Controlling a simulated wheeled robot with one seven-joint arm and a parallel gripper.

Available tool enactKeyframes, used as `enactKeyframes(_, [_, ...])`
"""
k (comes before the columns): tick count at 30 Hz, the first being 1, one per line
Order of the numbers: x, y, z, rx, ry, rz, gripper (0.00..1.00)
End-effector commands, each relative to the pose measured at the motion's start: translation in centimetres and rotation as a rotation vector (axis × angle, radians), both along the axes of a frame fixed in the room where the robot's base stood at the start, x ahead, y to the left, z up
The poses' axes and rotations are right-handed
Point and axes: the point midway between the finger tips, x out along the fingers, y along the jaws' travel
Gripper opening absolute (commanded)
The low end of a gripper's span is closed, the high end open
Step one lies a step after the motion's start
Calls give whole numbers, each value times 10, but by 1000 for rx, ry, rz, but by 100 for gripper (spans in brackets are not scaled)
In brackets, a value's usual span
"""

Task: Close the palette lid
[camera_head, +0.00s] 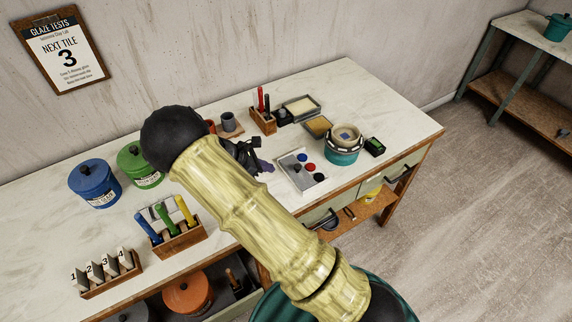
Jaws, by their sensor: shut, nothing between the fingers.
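A flat white palette (291,181) with red, blue, dark and grey round spots lies near the front edge of the workbench, right of my gripper. I cannot tell for certain which part is its lid. Behind it, a shallow grey-rimmed tray with a cream inside (300,107) sits next to a smaller tan-yellow tray (318,126); either could be a lidded case. My black gripper (262,166) is over the bench just left of the palette, apart from it as far as I can see. It is shut and empty. My arm hides part of the bench front.
A teal pot (343,151) and a small black-green box (375,147) stand right of the palette. A wooden holder (263,121) with red and black tools is behind. Blue (95,184) and green (138,165) canisters stand left. The bench's right end is clear.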

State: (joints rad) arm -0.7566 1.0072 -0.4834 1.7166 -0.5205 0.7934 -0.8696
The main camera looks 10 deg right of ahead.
Motion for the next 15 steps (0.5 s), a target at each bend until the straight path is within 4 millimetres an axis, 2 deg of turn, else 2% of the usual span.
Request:
enactKeyframes(6, [4, -30, -24, -4, 3, -2, 0])
enactKeyframes(9, [7, -46, -24, -2, 1, -3, 0])
enactKeyframes(15, [9, -63, -29, 0, 1, -2, 0])
